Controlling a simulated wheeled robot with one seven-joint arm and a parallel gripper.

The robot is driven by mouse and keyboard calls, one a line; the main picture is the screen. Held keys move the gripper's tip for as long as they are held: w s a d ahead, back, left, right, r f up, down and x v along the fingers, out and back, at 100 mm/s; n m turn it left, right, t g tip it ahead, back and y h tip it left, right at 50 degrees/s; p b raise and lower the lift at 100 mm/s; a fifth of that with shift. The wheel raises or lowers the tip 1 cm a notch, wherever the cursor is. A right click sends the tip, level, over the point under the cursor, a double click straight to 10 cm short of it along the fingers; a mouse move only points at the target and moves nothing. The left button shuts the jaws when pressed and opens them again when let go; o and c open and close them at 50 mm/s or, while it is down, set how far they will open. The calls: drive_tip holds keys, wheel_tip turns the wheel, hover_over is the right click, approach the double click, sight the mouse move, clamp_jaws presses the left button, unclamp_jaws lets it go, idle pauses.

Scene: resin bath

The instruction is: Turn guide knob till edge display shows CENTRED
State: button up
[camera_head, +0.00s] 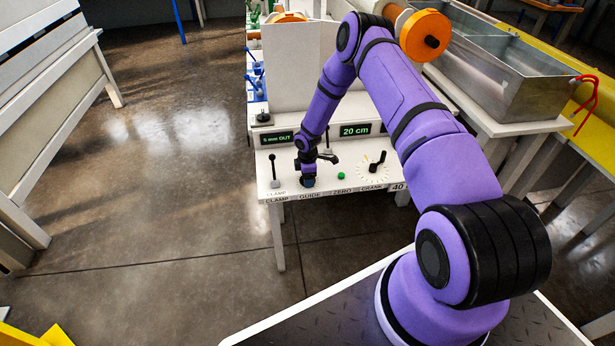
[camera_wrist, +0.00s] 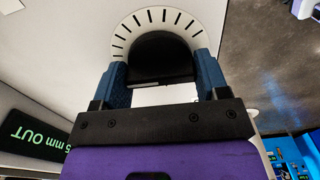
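The guide knob (camera_wrist: 160,50) is a black round knob in front of a white dial with black tick marks (camera_wrist: 158,17) in the wrist view. My gripper (camera_wrist: 160,64) has its two blue fingers on either side of the knob, seemingly touching it. In the head view my gripper (camera_head: 308,180) is down at the panel above the GUIDE label (camera_head: 310,195) and hides the knob. The edge display (camera_head: 277,138) shows green text that seems to read 5 mm OUT. It also shows upside down in the wrist view (camera_wrist: 36,138), partly cut off.
A clamp lever (camera_head: 273,170) stands left of my gripper. A green zero button (camera_head: 341,176) and a crank (camera_head: 377,161) on a dial are to the right. A second display (camera_head: 355,130) reads 20 cm. A metal bath (camera_head: 530,92) is at the right.

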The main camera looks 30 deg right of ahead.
idle(0.3)
drive_tip(key=m, duration=0.7)
drive_tip(key=shift+m, duration=0.3)
drive_tip(key=m, duration=0.3)
drive_tip(key=shift+m, duration=2.1)
drive_tip(key=o, duration=0.9)
drive_tip(key=shift+o, duration=0.2)
